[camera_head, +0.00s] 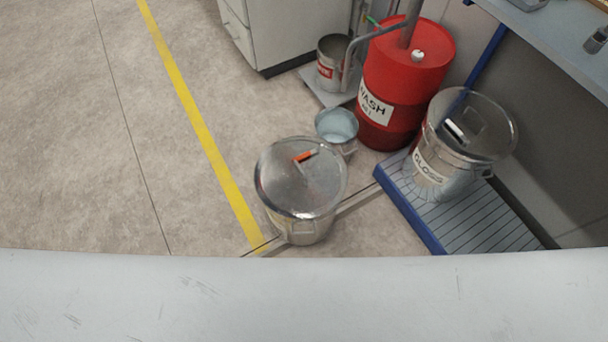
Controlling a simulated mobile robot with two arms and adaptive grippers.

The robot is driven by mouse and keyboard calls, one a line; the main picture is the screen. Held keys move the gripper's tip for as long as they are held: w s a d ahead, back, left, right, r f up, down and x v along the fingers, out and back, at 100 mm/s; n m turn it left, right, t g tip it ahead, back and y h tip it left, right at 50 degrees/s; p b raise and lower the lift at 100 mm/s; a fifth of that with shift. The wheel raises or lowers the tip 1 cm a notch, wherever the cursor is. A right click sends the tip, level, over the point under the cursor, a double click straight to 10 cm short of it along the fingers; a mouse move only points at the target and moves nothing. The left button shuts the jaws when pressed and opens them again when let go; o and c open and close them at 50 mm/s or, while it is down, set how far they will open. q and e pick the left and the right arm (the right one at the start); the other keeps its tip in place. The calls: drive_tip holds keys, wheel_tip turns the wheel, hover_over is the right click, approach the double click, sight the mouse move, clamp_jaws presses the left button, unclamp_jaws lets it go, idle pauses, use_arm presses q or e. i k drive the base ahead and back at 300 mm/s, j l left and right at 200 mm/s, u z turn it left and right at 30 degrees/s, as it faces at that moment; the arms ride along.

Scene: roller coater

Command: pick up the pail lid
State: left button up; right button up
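A round silver metal lid (285,188) with an orange-topped handle (305,156) sits on a silver metal pail (303,230) on the floor, near the picture's middle. A second lidded metal pail (432,168), labelled GLOSS, stands to the right on a blue-edged grated platform (425,228). Its lid (485,122) has a dark handle with a pale part. The frame does not show which of the two is the task's pail lid. Neither of my grippers is in view.
A red WASH drum (410,75), a small open bucket (337,126) and another open metal pail (328,70) stand behind. A grey bench (555,35) is at upper right. A pale scratched surface (300,300) spans the bottom. The floor (80,150) at left is clear.

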sight(309, 188)
drive_tip(key=j+z, duration=0.9)
drive_tip(key=k+j+z, duration=0.15)
drive_tip(key=j+z, duration=0.3)
